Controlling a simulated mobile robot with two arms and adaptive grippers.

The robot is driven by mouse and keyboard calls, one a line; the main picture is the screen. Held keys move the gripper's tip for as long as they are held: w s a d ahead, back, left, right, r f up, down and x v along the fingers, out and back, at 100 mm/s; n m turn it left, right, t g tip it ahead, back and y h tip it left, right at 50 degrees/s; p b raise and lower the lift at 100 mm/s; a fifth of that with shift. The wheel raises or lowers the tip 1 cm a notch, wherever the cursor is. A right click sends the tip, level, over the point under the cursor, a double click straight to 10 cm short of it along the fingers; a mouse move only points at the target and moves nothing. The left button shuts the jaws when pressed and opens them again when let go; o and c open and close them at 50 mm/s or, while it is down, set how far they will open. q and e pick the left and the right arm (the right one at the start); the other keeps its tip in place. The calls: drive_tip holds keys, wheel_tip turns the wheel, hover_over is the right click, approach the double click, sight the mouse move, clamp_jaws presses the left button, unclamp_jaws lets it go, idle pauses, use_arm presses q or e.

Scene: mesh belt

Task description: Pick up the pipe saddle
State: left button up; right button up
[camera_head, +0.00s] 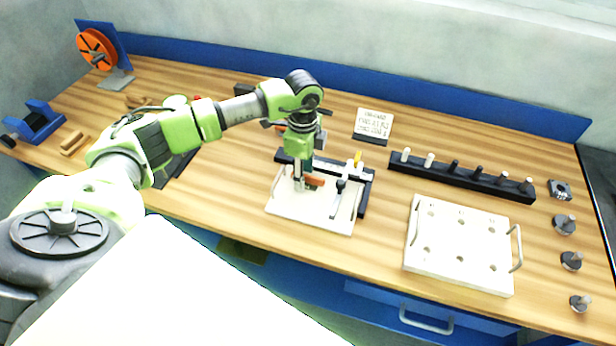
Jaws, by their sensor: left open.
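My left arm reaches in from the left, and my left gripper (304,183) points down over a white fixture plate (285,205) in the middle of the bench. The gripper is open; its fingers are small and partly merge with the fixture. A small orange-red part (314,181) shows beside the fingertips; I cannot tell whether they touch it. No piece is plainly recognisable as the pipe saddle. A small dark grey block (560,190) at the far right of the bench may be it, apart from the gripper. My right gripper is not in view.
A white plate with handles (459,246) and a dark rail with several pegs (462,178) lie right of the fixture. Several grey knobbed parts (565,224) line the right edge. An orange reel (97,49) stands back left. A blue ledge runs along the back.

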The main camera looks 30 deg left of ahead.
use_arm(q)
clamp_jaws()
drive_tip(key=shift+s, duration=0.1)
idle(0.8)
